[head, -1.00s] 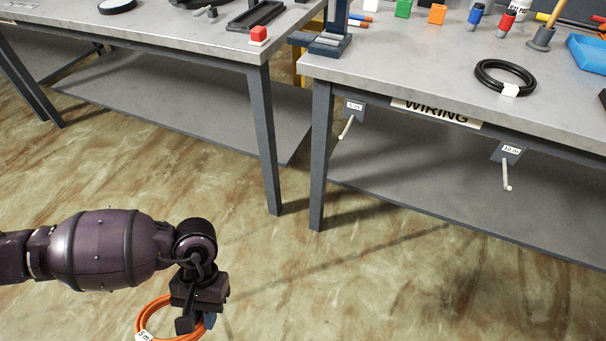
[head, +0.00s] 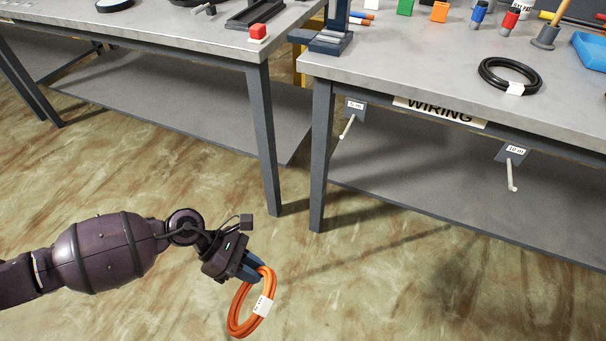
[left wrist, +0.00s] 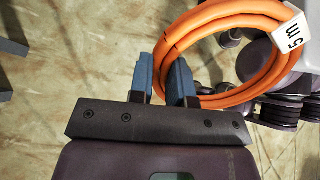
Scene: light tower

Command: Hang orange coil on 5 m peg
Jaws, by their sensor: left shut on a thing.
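The orange coil (head: 240,310) has a white tag and hangs from my left gripper (head: 256,268) over open floor, at the lower left of the head view. In the left wrist view, the left gripper (left wrist: 164,80) has its blue fingers shut on one side of the coil (left wrist: 172,40); the tag there reads "5 m". The 5 m peg (head: 347,126) is a pale rod under the wiring table's front edge, near its left leg, below a "5 m" plate. The coil is apart from it, to the lower left. My right gripper is not in view.
The 10 m peg (head: 512,176) is farther right under the same edge. A black coil (head: 494,86) lies on the wiring table (head: 400,70). A second table (head: 190,50) stands at left, with a gap between the tables. The floor before them is clear.

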